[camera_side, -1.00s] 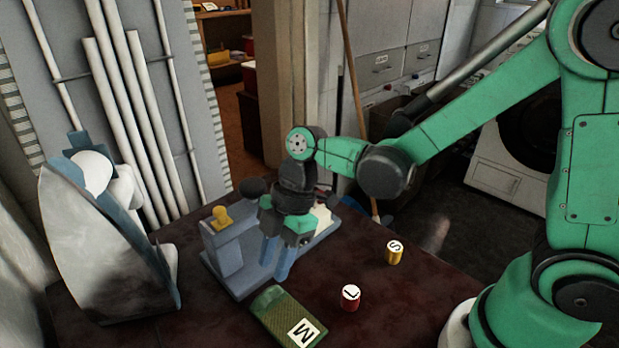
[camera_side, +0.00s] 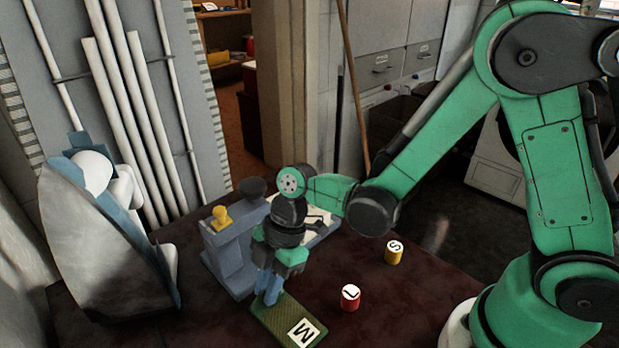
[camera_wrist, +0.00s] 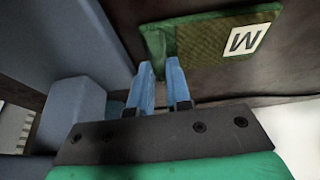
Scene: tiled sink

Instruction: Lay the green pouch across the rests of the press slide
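The green pouch (camera_side: 291,321), with a white label marked M, lies flat on the dark red table in front of the press slide. It also shows in the wrist view (camera_wrist: 210,42). My gripper (camera_side: 268,290) points down over the pouch's far left end. Whether the tips touch the pouch is unclear.
A red spool marked L (camera_side: 350,299) and a yellow spool marked S (camera_side: 394,253) stand right of the pouch. A large iron-like object (camera_side: 100,245) stands at the left. Table (camera_side: 385,325) is clear at the front right.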

